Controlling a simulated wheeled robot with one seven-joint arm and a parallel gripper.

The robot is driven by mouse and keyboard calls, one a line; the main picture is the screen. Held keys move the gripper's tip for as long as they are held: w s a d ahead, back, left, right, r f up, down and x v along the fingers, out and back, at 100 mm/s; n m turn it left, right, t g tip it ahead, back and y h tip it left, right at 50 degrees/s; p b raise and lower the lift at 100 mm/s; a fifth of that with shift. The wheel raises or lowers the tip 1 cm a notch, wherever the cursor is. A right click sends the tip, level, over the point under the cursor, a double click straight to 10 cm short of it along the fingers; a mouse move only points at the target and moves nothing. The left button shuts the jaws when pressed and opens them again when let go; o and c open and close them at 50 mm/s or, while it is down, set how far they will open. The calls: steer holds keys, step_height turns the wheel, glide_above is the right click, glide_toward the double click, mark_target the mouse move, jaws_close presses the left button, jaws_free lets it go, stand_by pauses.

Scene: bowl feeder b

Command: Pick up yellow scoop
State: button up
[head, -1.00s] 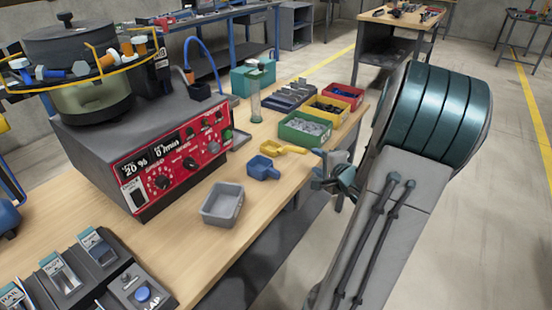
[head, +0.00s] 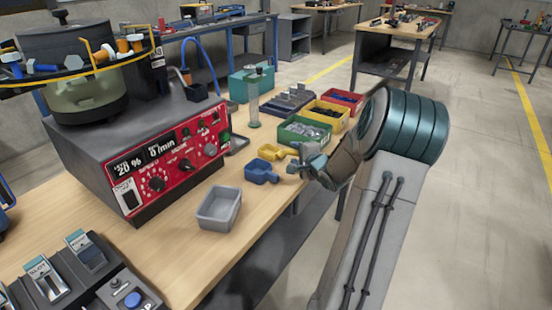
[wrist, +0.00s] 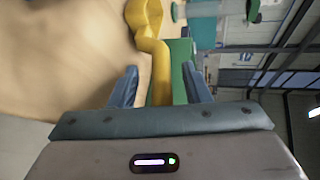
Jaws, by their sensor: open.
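The yellow scoop (head: 272,152) lies on the wooden table, just behind a blue scoop (head: 260,172). My gripper (head: 298,164) is at the table's right edge, by the handle end of the yellow scoop. In the wrist view the yellow scoop (wrist: 147,22) points away from me, and its handle runs down between the two blue-grey fingers of my gripper (wrist: 160,70). The fingers are apart, with a gap on each side of the handle. I cannot tell how far the handle reaches in depth between them.
A grey tray (head: 219,208) stands nearer on the table. Green (head: 304,131), yellow (head: 325,112) and red (head: 345,97) bins stand behind the scoops. The bowl feeder's red control panel (head: 170,160) is at left. Floor is open at right.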

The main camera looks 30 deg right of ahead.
steer(key=shift+w, duration=0.35)
jaws_close()
steer(key=shift+r, duration=0.1)
steer(key=shift+r, duration=0.25)
step_height(320, 180, up, 4)
steer(key=shift+r+p, duration=0.1)
steer(key=shift+p, duration=1.1)
steer(key=s+d+r+p, duration=0.3)
steer(key=d+r+p, duration=0.2)
steer(key=d, duration=0.6)
steer(key=shift+s+r, duration=0.4)
steer(key=shift+r, duration=0.1)
